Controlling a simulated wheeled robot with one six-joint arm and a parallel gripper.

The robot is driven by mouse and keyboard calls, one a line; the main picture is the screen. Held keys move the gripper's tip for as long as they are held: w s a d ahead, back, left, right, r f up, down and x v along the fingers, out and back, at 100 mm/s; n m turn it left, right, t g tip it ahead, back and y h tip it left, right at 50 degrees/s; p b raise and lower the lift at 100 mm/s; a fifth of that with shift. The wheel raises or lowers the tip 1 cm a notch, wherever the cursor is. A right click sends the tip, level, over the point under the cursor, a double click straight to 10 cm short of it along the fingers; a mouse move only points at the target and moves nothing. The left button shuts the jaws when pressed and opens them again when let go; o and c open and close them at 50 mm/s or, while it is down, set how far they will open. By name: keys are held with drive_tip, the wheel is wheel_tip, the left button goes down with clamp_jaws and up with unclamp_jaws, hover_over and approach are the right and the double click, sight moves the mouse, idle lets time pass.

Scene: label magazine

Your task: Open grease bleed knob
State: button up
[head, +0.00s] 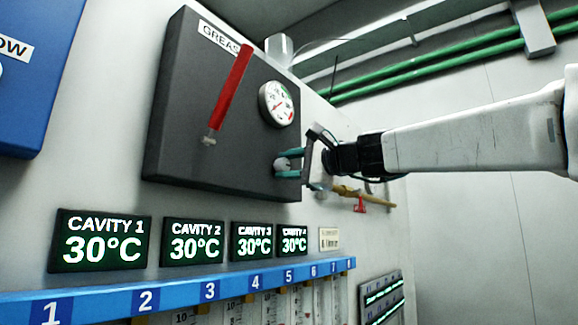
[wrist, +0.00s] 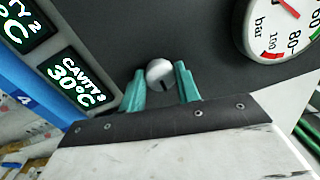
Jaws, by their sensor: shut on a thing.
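The grease bleed knob (wrist: 159,73) is a small pale round knob with a dark slot or mark, on the face of the dark grease box (head: 172,150). In the head view the knob (head: 282,165) sits at the box's lower right. My gripper (wrist: 159,78) has teal fingers on either side of the knob and is shut on it. In the head view my gripper (head: 288,163) reaches in from the right. The fingertips partly hide the knob there.
A red lever (head: 231,90) and a round pressure gauge (head: 279,104) are on the same box. Temperature displays (head: 193,241) and a blue numbered rail (head: 180,292) lie below. A brass valve with a red handle (head: 360,204) is near my wrist.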

drive_tip(key=o, duration=1)
drive_tip(key=shift+c, duration=0.2)
drive_tip(key=v, duration=0.8)
drive_tip(key=shift+a, duration=0.1)
drive_tip(key=s+d+f+n+g+h, duration=0.2)
drive_tip(key=s+f, duration=0.1)
drive_tip(key=f, duration=0.6)
drive_tip(key=s+d+f+n+g+h, duration=0.1)
drive_tip(key=s+f+n+g+h, duration=0.15)
drive_tip(key=f, duration=0.75)
drive_tip(key=s+d+f+n+g+h, duration=0.2)
drive_tip(key=s+f, duration=0.1)
drive_tip(key=f, duration=0.6)
drive_tip(key=s+d+f+n+g+h, duration=0.1)
drive_tip(key=s+d+f+g+h, duration=0.1)
drive_tip(key=s+d+f+h, duration=0.2)
drive_tip(key=s+d+f+n+g+h, duration=0.1)
drive_tip(key=s+d+f+h, duration=0.3)
drive_tip(key=s+d+f, duration=0.6)
drive_tip(key=s+f+n, duration=0.1)
drive_tip(key=s+f, duration=0.6)
drive_tip(key=s, duration=0.1)
drive_tip(key=shift+d+f+g, duration=0.25)
drive_tip(key=shift+d+g, duration=0.05)
drive_tip(key=shift+g, duration=0.05)
